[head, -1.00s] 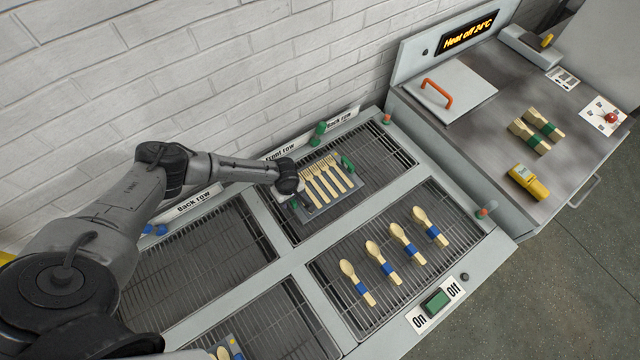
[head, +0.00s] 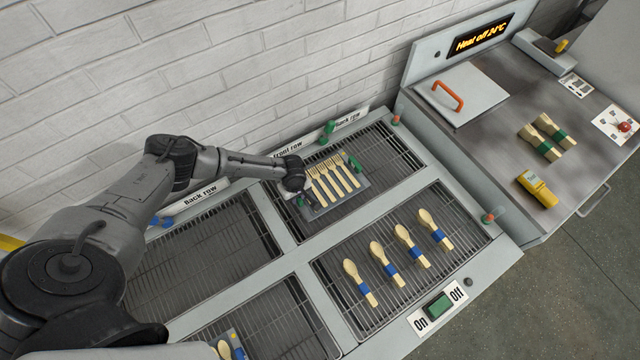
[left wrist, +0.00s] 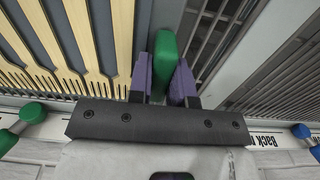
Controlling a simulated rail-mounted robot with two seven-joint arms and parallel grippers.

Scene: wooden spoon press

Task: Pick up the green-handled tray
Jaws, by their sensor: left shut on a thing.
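The green-handled tray (head: 343,202) is a grey tray with several wooden forks (head: 331,178) lying side by side on it. It is at the back right rack in the head view. One green handle (head: 356,163) shows at its right end. My left gripper (head: 300,198) is at its left end. In the left wrist view the purple fingers of my left gripper (left wrist: 164,80) are shut on the other green handle (left wrist: 163,52), one finger on each side. Forks also show in the left wrist view (left wrist: 92,40). I cannot tell whether the tray touches the rack. My right gripper is not in view.
Several spoons with blue bands (head: 385,257) lie on the front right rack (head: 330,270). The back left rack (head: 200,260) is bare. A green switch (head: 438,306) is at the front edge. Green knobs (head: 328,127) stand by the brick wall behind the tray.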

